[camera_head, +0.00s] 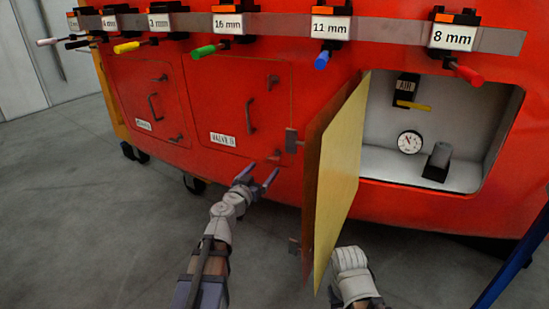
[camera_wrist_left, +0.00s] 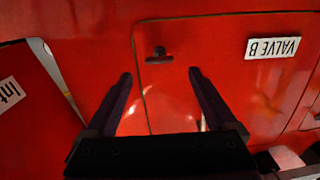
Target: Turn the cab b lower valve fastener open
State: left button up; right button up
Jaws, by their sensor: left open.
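The red Valve B panel (camera_head: 205,95) is shut and lies flush with the red body, with its handle (camera_head: 250,115) and white label (camera_head: 223,138). Its lower fastener (camera_wrist_left: 158,54), a small dark latch, shows in the left wrist view beside the upside-down label (camera_wrist_left: 272,47). It lies near the panel corner. My left gripper (camera_head: 268,180) is open and empty below that corner. In the left wrist view its fingers (camera_wrist_left: 160,78) are spread, with the fastener just beyond their tips and apart from them. The upper fastener (camera_head: 272,80) is near the panel's top right. My right gripper is hidden.
A yellow-faced door (camera_head: 340,170) stands open right of my left gripper, before a compartment with a gauge (camera_head: 410,142). My right wrist (camera_head: 352,270) is beside it. Tools with size labels (camera_head: 330,28) hang above on a metal rail (camera_head: 500,40). The floor (camera_head: 100,230) at left is clear.

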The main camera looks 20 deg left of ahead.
aim_at(272, 158)
pick_arm(q)
jog(key=w, duration=0.2)
jog(key=w+d, duration=0.1)
jog(key=w, duration=0.4)
jog(key=shift+w+d, duration=0.15)
jog(key=shift+w, duration=0.25)
jog(key=shift+s, duration=0.1)
jog(key=c, duration=1.4)
